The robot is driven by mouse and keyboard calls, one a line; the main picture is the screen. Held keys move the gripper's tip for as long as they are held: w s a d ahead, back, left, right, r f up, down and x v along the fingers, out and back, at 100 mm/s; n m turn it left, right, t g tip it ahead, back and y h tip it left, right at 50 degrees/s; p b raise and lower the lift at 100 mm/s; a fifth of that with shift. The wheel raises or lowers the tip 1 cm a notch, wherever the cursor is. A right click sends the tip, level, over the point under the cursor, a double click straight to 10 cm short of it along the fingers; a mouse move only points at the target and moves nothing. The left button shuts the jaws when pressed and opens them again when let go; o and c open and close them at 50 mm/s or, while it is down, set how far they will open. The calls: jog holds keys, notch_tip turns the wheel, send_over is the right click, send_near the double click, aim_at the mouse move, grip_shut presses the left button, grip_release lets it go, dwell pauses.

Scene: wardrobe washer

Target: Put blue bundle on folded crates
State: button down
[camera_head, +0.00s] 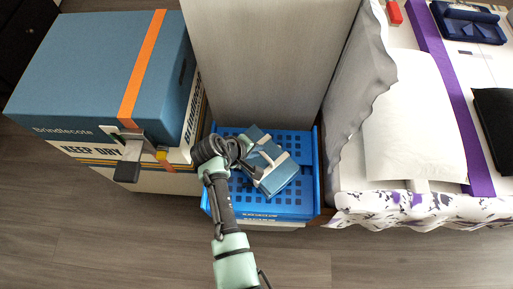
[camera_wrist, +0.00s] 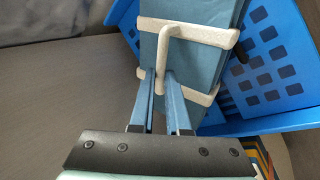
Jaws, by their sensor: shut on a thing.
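The blue bundle (camera_head: 276,174) is a teal-blue folded block with pale straps. In the head view it is over the blue folded crates (camera_head: 230,203), tilted; I cannot tell whether it touches them. My gripper (camera_head: 250,168) is at the bundle's left side. In the wrist view my gripper (camera_wrist: 163,84) is shut on the pale strap handle of the bundle (camera_wrist: 204,62). The perforated blue crate (camera_wrist: 270,70) shows behind and to the right of the bundle. The crates' surface under the bundle is hidden.
A stack of large boxes (camera_head: 80,70) with an orange strap stands to the left of the crates. A tall grey panel (camera_head: 268,60) rises behind them. Wooden floor (camera_head: 130,240) lies clear in front.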

jog(key=shift+f, duration=0.1)
jog(key=c, duration=0.8)
grip_release()
jog(key=shift+o, duration=0.2)
jog(key=shift+f, duration=0.1)
jog(key=shift+o, duration=1.3)
jog(key=p+v, duration=0.4)
jog(key=v, duration=0.9)
jog(key=shift+p, duration=0.3)
